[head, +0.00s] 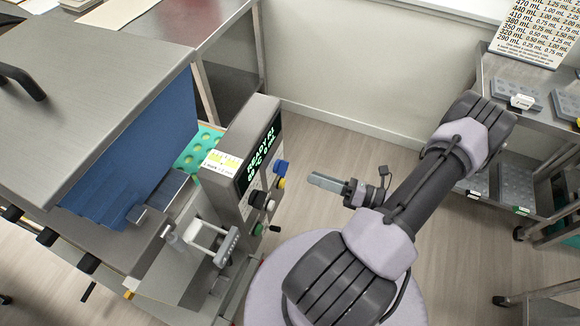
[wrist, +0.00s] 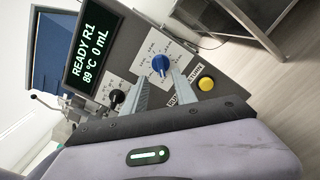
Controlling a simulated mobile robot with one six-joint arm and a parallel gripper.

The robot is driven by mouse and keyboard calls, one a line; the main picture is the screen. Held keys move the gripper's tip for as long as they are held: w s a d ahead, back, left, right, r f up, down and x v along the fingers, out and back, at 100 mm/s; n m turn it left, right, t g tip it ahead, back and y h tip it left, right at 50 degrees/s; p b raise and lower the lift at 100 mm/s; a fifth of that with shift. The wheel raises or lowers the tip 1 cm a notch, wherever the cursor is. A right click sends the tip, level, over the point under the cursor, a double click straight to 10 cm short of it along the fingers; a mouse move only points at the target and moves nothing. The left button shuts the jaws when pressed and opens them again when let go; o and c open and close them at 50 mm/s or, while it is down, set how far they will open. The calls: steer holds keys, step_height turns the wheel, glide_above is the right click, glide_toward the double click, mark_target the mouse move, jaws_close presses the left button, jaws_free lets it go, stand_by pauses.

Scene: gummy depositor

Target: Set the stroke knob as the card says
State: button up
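A blue knob (wrist: 160,64) sits on a white dial plate on the grey control panel; it also shows in the head view (head: 281,167). A black knob (wrist: 117,97) with its own scale is left of it. A card (head: 537,28) with rows of mL values stands at the upper right. My gripper (wrist: 160,82) is open and empty, its two fingers apart and pointing toward the blue knob. In the head view, my gripper (head: 316,181) is a little right of the panel, not touching it.
The display (wrist: 95,45) reads READY R1, 89 °C, 0 mL. A yellow button (wrist: 206,83) is right of the blue knob. A small picture label (head: 222,161) sits on the machine beside a green mould (head: 197,148). A shelf cart (head: 500,110) holds grey trays at right.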

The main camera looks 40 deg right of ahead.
mark_target(281, 168)
steer(key=b+x, duration=0.1)
steer(key=x, duration=0.7)
steer(key=shift+w, duration=0.35)
steer(key=shift+a, duration=0.1)
jaws_close()
